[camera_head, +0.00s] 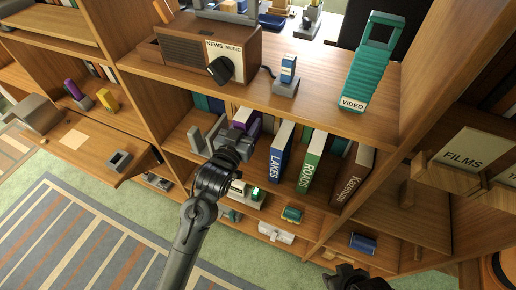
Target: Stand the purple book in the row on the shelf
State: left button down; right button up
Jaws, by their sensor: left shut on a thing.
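The purple book (241,115) shows only in part inside the middle shelf compartment, left of the blue LAKES book (281,148). My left gripper (238,130) reaches into that compartment and is shut on the purple book. The gripper hides much of the book, so I cannot tell whether its base touches the shelf board. The row goes on to the right with the green ROADS book (312,160) and the brown book (353,177), which leans. My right gripper (352,279) is a dark shape at the bottom edge; its fingers are not clear.
Above the row, the shelf top holds a brown radio (208,52), a small blue-and-white item (287,75) and a teal VIDEO holder (370,65). Small green (291,214) and white (276,232) items sit below. A FILMS sign (466,158) stands at the right.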

pick_arm(q)
jog(key=shift+w+d+f, duration=0.15)
jog(key=shift+d+f, duration=0.05)
jog(key=shift+d, duration=0.15)
notch_tip(320, 180, down, 5)
jog(key=shift+d+r, duration=0.15)
jog(key=shift+r, duration=0.05)
jog(key=shift+f+b, duration=0.4)
jog(key=shift+f, duration=1.85)
jog(key=shift+f, duration=0.1)
jog(key=c, duration=0.6)
grip_release()
jog(key=shift+f, duration=0.15)
